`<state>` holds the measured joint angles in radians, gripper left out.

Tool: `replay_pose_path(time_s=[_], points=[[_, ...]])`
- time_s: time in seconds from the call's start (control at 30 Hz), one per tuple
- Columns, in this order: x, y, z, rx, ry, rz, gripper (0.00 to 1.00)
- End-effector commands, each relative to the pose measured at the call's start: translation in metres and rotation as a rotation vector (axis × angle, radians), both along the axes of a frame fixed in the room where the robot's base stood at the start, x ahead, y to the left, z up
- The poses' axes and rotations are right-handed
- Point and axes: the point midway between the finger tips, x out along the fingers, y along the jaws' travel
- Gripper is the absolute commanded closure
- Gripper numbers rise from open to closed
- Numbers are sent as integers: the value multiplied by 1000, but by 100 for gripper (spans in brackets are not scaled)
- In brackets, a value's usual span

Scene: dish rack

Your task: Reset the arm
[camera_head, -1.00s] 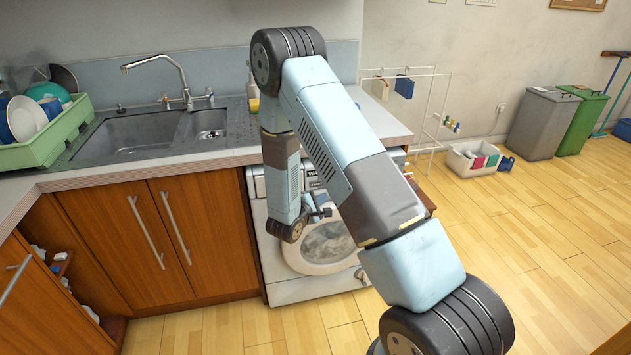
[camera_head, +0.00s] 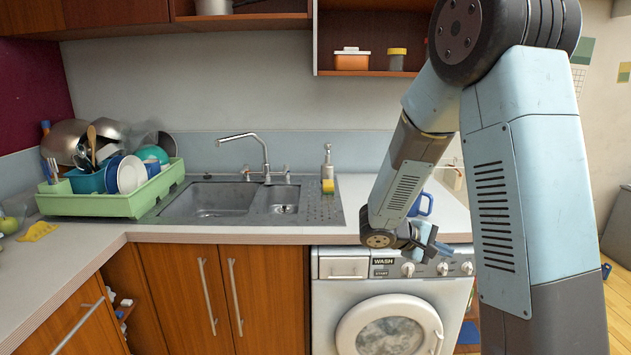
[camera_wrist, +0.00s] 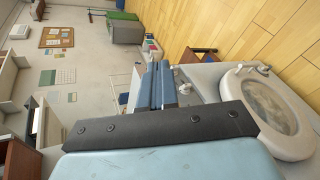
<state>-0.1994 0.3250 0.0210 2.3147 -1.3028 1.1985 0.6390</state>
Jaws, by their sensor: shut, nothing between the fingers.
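My gripper (camera_head: 432,247) is in front of the counter edge, just above the washing machine's control panel in the head view. My arm comes down to it from the upper right. In the wrist view its fingers (camera_wrist: 158,86) lie side by side, shut and empty. A blue mug (camera_head: 421,204) stands on the counter behind the gripper, partly hidden by my arm.
The washing machine (camera_head: 390,325) stands below the gripper. A steel sink (camera_head: 215,198) and a green dish rack (camera_head: 105,203) full of dishes are to the left. A soap bottle (camera_head: 327,163) and yellow sponge (camera_head: 327,186) stand by the sink. Open shelves hang above.

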Motion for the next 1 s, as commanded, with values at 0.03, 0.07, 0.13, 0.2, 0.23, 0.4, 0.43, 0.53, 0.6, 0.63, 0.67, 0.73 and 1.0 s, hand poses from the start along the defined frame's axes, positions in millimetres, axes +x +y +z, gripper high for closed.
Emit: replay_pose_path(time_s=[0.03, 0.07, 0.13, 0.2, 0.23, 0.4, 0.43, 0.53, 0.6, 0.63, 0.67, 0.73, 1.0], points=[[-9, -3, 11, 31, -14, -30, 100], [-15, -4, 16, 50, -18, -46, 100], [-29, -6, 28, 97, -29, -86, 100], [-42, -7, 37, 145, -41, -120, 100], [-48, -7, 42, 168, -46, -136, 100], [-81, -6, 64, 296, -85, -208, 100], [-86, -5, 67, 319, -91, -218, 100], [-104, -1, 78, 399, -118, -250, 100], [-116, 2, 85, 456, -138, -269, 100], [-122, 4, 88, 482, -148, -276, 100], [-126, 5, 91, 507, -158, -282, 100], [-138, 10, 98, 566, -182, -294, 100], [-178, 32, 124, 797, -289, -314, 100]])
